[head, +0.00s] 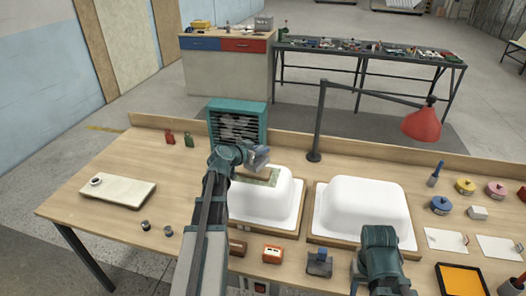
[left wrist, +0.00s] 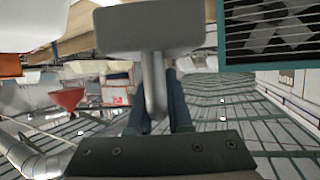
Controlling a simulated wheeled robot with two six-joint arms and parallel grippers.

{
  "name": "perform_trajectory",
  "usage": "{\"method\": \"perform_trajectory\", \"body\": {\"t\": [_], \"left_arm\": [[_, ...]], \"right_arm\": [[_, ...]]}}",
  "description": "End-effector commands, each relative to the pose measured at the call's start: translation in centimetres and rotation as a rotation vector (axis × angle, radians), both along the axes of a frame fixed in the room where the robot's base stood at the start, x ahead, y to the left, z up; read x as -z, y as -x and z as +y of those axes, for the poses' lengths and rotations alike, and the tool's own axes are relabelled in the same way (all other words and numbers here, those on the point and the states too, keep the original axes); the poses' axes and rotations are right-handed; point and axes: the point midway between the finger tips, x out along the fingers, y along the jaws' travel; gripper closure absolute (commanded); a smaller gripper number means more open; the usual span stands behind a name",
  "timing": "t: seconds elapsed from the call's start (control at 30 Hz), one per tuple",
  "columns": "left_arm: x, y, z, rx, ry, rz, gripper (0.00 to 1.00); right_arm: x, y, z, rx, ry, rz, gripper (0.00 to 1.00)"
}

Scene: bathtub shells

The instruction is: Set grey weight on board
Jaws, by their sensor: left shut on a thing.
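My left gripper (head: 250,157) is shut on a pale grey block with a stem, the grey weight (head: 261,160), above the left white tub shell (head: 279,205). In the left wrist view the weight (left wrist: 150,27) fills the top middle, its stem between the dark fingers (left wrist: 160,105). A flat beige board with a greenish edge (head: 273,180) lies on top of the left shell, partly hidden by my arm. Whether the weight touches it, I cannot tell. Of my right arm only a teal link shows; its gripper is out of sight.
A second white shell (head: 362,207) stands to the right. A teal louvred box (head: 238,117) is close behind my left gripper. A lamp with a red shade (head: 422,124) reaches over the right side.

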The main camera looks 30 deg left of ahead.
Motion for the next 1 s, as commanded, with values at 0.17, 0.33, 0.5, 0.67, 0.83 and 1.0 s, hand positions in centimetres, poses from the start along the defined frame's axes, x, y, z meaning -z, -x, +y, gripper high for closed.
{"method": "perform_trajectory", "body": {"t": [0.17,0.33,0.5,0.67,0.83,1.0], "left_arm": [[0.1,-1.1,1.8,-0.004,0.001,-0.003,1.00],[1.8,-1.0,1.9,-0.001,0.001,-0.003,1.00],[3.4,-1.0,1.8,-0.001,0.001,-0.002,1.00],[3.8,-1.0,1.9,-0.001,0.001,-0.002,1.00],[3.6,-1.0,1.9,-0.001,0.001,-0.002,1.00],[3.7,-1.0,1.8,-0.001,0.000,0.000,0.68]], "right_arm": [[0.2,0.0,0.0,0.000,0.000,0.000,0.50],[1.9,0.0,0.0,0.000,0.000,0.000,0.50],[3.4,0.0,0.0,0.000,0.000,0.000,0.50],[3.8,0.0,0.0,0.000,0.000,0.000,0.50],[3.7,0.0,0.0,0.000,0.000,0.000,0.50],[3.7,0.0,0.0,0.000,0.000,0.000,0.50]]}}
